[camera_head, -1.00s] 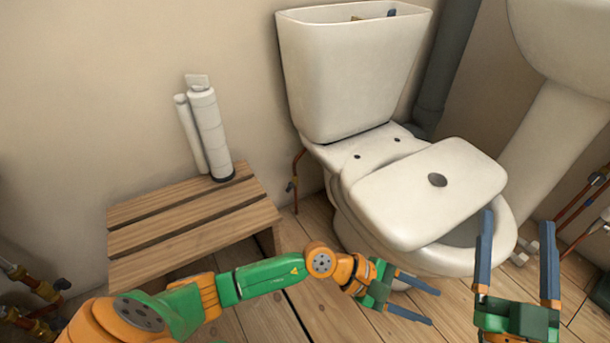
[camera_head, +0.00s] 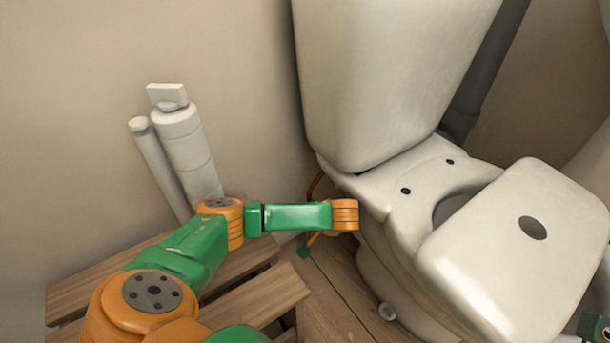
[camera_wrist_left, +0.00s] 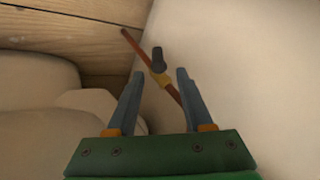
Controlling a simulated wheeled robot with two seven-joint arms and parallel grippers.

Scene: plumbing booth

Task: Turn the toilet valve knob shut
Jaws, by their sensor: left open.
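In the left wrist view, the toilet valve shows as a dark knob (camera_wrist_left: 158,58) on a brass body (camera_wrist_left: 161,78), set on a thin copper pipe (camera_wrist_left: 133,44) by the wall. My left gripper (camera_wrist_left: 160,73) is open and empty. Its two blue fingers point at the valve, with the brass body between the tips in the picture and the knob slightly beyond. I cannot tell whether they touch. In the head view, my left wrist reaches beside the toilet (camera_head: 395,265) and hides the valve. Only a bit of the copper pipe (camera_head: 315,184) shows. My right gripper's fingers are not visible.
The toilet tank (camera_head: 385,80) and the loose-looking lid (camera_head: 520,255) are to the right. A strip of plank floor (camera_head: 335,290) is clear.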

